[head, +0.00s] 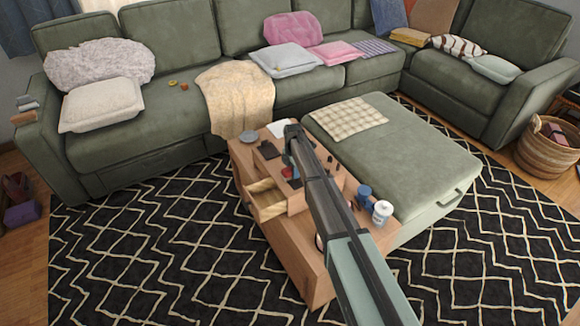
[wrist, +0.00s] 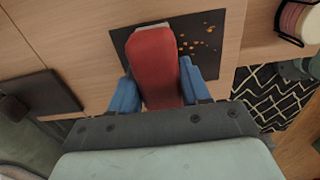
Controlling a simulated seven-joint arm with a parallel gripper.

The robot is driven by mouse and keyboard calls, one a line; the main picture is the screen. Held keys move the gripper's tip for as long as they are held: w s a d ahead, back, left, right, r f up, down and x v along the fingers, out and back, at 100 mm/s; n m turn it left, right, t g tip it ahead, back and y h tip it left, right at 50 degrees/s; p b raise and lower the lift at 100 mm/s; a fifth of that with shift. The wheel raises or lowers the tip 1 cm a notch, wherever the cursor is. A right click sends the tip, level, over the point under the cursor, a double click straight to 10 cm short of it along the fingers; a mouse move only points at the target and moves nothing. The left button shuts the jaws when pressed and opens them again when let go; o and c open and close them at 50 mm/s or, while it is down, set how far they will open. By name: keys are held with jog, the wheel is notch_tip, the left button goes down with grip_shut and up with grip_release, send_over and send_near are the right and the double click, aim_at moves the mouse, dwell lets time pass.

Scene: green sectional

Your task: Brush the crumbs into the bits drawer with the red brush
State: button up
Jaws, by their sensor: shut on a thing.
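My gripper (wrist: 158,82) is shut on the red brush (wrist: 153,58), with a blue finger on each side of it. The brush is over or on a dark mat (wrist: 226,63); I cannot tell whether its bristles touch. Orange crumbs (wrist: 185,47) lie scattered on the mat, just right of the brush in the wrist view. In the head view the brush shows as a bit of red (head: 287,171) beside my arm, which hides part of the table. An open wooden drawer (head: 266,212) sticks out at the table's left side; I cannot make out its contents.
A dark flat block (wrist: 40,92) is left in the wrist view. A black-rimmed pink item (wrist: 293,20) is right. A green ottoman (head: 410,160) adjoins the table.

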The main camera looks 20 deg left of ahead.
jog(key=s+d, duration=0.4)
jog(key=shift+s+d, duration=0.25)
jog(key=shift+d, duration=0.05)
jog(key=shift+w+a, duration=3.75)
jog(key=shift+w, duration=0.2)
jog(key=shift+s+d, duration=0.25)
jog(key=shift+d, duration=0.25)
jog(key=shift+s+d, duration=0.2)
jog(key=shift+d, duration=0.25)
jog(key=shift+s+d, duration=3.45)
jog(key=shift+d, duration=0.05)
jog(key=w+a, duration=0.8)
jog(key=shift+w+a+r, duration=0.1)
jog(key=shift+w+r, duration=0.05)
notch_tip(320, 180, up, 8)
